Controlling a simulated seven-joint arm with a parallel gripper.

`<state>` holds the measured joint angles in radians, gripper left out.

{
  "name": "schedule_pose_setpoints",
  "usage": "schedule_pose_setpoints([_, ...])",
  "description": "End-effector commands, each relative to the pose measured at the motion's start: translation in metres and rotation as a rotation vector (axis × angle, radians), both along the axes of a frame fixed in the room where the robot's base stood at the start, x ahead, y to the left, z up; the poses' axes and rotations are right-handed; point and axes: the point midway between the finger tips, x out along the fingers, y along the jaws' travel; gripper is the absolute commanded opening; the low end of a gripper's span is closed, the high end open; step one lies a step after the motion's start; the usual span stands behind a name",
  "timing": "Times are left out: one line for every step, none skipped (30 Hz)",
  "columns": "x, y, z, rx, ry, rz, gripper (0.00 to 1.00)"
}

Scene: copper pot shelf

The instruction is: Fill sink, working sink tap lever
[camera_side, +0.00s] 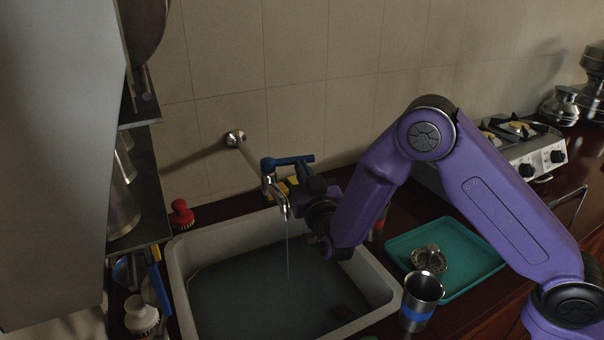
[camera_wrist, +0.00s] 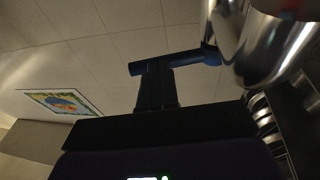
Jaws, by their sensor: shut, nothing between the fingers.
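The chrome tap (camera_side: 275,190) comes out of the tiled wall over the sink, with a blue lever (camera_side: 286,161) on top pointing right. A thin stream of water (camera_side: 287,245) falls from the spout. The pale sink (camera_side: 180,285) holds dark water. My gripper (camera_side: 303,168) is shut and empty, close to the lever from the right. In the wrist view its shut fingers (camera_wrist: 155,80) reach up to the blue lever (camera_wrist: 185,60), which lies across their tips; I cannot tell whether they touch. The chrome tap body (camera_wrist: 250,50) fills the upper right there.
A red-handled brush (camera_side: 182,214) stands behind the sink's left corner. A green tray (camera_side: 480,262) and a metal cup with a blue band (camera_side: 422,295) stand right of the sink. A dark shelf (camera_side: 140,190) stands at left, and a stove (camera_side: 525,150) at back right.

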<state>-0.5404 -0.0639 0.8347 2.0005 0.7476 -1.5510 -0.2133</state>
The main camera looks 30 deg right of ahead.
Motion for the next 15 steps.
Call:
schedule_pose_setpoints([0.001,-0.002,0.000,0.000,0.003,0.026,0.00])
schedule_pose_setpoints([0.001,-0.003,0.000,0.001,0.004,0.042,0.00])
schedule_pose_setpoints([0.002,-0.004,-0.001,0.003,0.007,0.059,0.00])
schedule_pose_setpoints([0.004,-0.005,-0.001,0.003,0.007,0.069,0.00])
schedule_pose_setpoints([0.008,-0.008,-0.001,0.003,0.007,0.068,0.00])
schedule_pose_setpoints([0.012,-0.010,-0.001,0.004,0.007,0.068,0.00])
schedule_pose_setpoints([0.014,-0.011,-0.001,0.004,0.007,0.069,0.00])
schedule_pose_setpoints([0.015,-0.012,-0.001,0.004,0.007,0.069,0.00])
schedule_pose_setpoints([0.016,-0.012,-0.001,0.004,0.007,0.069,0.00])
schedule_pose_setpoints([0.017,-0.012,-0.001,0.004,0.007,0.069,0.00])
schedule_pose_setpoints([0.017,-0.012,-0.001,0.004,0.007,0.069,0.00])
schedule_pose_setpoints([0.017,-0.013,-0.001,0.003,0.007,0.069,0.00])
schedule_pose_setpoints([0.017,-0.013,-0.001,0.004,0.008,0.068,0.00])
schedule_pose_setpoints([0.017,-0.013,-0.001,0.004,0.008,0.068,0.00])
schedule_pose_setpoints([0.017,-0.013,-0.001,0.004,0.008,0.068,0.00])
